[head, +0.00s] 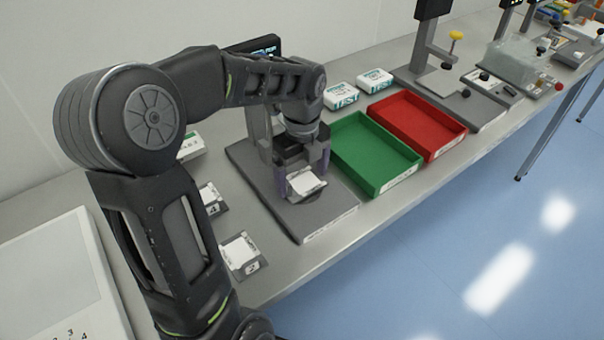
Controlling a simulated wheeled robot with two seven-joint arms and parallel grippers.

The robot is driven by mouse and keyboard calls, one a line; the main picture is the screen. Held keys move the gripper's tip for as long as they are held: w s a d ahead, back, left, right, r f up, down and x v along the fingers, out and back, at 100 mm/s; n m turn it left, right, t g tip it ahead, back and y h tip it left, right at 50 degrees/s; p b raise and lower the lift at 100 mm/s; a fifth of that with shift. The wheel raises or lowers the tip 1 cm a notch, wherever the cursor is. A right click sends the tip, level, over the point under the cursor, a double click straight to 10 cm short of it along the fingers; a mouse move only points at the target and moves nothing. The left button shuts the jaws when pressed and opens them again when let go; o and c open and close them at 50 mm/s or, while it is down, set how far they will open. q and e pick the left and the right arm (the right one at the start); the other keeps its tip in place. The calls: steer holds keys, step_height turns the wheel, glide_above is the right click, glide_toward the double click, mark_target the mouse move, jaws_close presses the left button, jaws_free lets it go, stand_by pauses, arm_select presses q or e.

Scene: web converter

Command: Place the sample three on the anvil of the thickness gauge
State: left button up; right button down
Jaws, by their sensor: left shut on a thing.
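My left gripper (303,182) points down over the thickness gauge (325,212), which has a dark grey base and a small display at the back. The gripper is shut on a white sample (305,184), held between its two fingers above the front part of the base. The arm and gripper hide the gauge's anvil, and I cannot tell whether the sample touches it. The sample's number is not readable. Other white samples lie on small dark stands to the left, one marked 2 (240,251) and one marked 4 (210,197). My right gripper is not in view.
A green tray (372,190) and a red tray (432,157) stand empty close to the right of the gauge. Two white boxes (341,96) sit behind them. More instruments (432,80) stand farther right. A white panel (50,290) is at the lower left.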

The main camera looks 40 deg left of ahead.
mark_target(302, 183)
arm_select(q)
steer(key=shift+f, duration=0.2)
steer(key=o, duration=1.1)
step_height(302, 183, up, 12)
steer(key=shift+r, duration=0.15)
